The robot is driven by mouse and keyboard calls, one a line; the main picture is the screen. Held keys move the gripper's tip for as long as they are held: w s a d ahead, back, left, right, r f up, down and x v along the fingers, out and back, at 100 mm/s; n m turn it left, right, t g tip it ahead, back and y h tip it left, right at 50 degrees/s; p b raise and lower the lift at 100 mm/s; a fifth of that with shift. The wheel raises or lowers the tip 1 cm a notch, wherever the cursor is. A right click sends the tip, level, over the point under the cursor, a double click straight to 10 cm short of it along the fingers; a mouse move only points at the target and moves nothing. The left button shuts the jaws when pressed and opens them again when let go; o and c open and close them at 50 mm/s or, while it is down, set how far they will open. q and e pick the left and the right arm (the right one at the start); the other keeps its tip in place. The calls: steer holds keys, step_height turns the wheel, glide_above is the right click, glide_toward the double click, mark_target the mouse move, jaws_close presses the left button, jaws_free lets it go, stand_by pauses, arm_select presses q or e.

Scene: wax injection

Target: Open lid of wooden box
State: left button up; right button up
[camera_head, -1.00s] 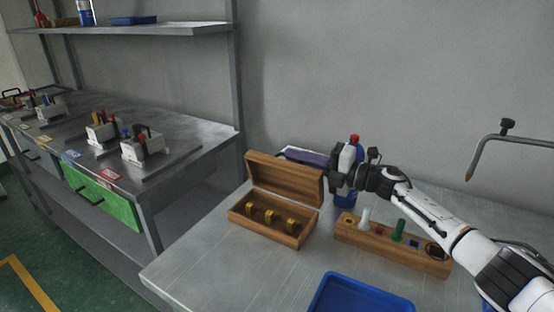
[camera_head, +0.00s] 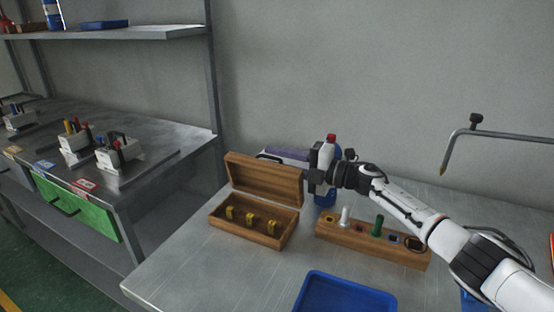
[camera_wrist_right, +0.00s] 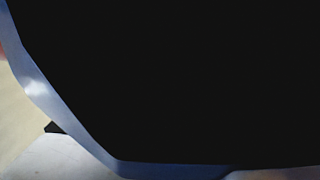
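The wooden box (camera_head: 254,238) stands on the metal table, with several yellow pieces (camera_head: 250,217) in its tray. Its lid (camera_head: 264,180) is raised and leans back, so the inside is in plain view. My right gripper (camera_head: 312,180) is at the right end of the lid, close to it or touching it. Its fingers are too small and partly hidden, so I cannot tell whether they are open or shut. The right wrist view is mostly black and does not show the fingers. My left gripper is not in view.
A blue bottle with a red cap (camera_head: 330,140) stands behind my right gripper. A wooden block with white and green pegs (camera_head: 370,244) is right of the box. A blue tray (camera_head: 345,292) is at the front. A metal arm with a pointed tip (camera_head: 460,135) hangs at the right.

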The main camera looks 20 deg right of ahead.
steer(key=v, duration=1)
steer(key=shift+b, duration=0.4)
steer(key=shift+s+d, duration=0.1)
